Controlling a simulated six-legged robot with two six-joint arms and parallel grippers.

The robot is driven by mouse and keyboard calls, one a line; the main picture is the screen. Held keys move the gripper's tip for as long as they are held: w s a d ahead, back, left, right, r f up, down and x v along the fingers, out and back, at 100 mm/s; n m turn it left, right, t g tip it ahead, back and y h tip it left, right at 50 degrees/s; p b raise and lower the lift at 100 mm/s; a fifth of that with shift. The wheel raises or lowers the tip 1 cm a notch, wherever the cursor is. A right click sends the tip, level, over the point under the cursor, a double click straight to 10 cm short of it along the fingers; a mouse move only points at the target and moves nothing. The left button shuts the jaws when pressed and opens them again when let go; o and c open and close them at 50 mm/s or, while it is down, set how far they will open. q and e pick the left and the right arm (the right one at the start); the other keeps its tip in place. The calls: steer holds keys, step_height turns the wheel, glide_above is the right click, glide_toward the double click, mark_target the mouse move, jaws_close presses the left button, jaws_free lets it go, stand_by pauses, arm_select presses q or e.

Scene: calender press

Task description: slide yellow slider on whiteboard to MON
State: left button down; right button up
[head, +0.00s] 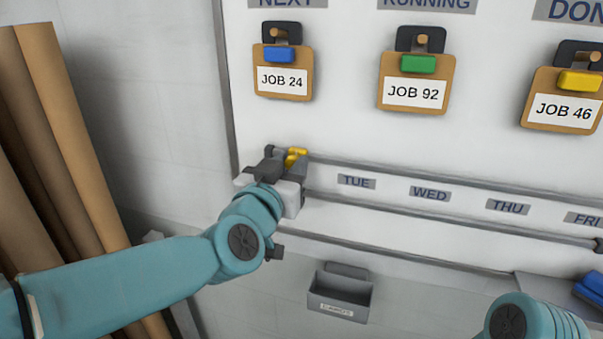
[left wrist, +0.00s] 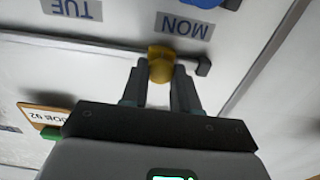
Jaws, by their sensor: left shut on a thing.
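The yellow slider (head: 296,156) is on the upper rail (head: 420,176) of the whiteboard (head: 345,130), near the rail's left end. My left gripper (head: 282,162) is shut on it and hides part of it. In the left wrist view, the yellow slider (left wrist: 160,64) sits between the two fingers. The MON label (left wrist: 184,26) is beside it there, with the slider level with the label's TUE-side part. A dark end stop (left wrist: 204,66) is just past it. The TUE label (head: 356,181) is to the right in the head view. My right gripper is out of view.
Cards on hooks hang above the rail: JOB 24 (head: 282,82), JOB 92 (head: 415,92) and JOB 46 (head: 562,108). A grey bin (head: 339,296) is below the board. Brown rolls (head: 60,130) lean at the left. A blue object (head: 590,290) lies at the lower right.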

arm_select(q)
steer(key=shift+w+a, duration=0.2)
steer(key=shift+a, duration=0.35)
steer(key=shift+w+a, duration=0.15)
steer(key=shift+a, duration=0.35)
steer(key=c, duration=0.8)
jaws_free()
steer(key=shift+w+a, duration=0.1)
steer(key=shift+a, duration=0.2)
steer(key=shift+c, duration=0.2)
steer(key=shift+d, duration=0.15)
steer(key=v, duration=1.6)
steer(key=shift+b, duration=0.35)
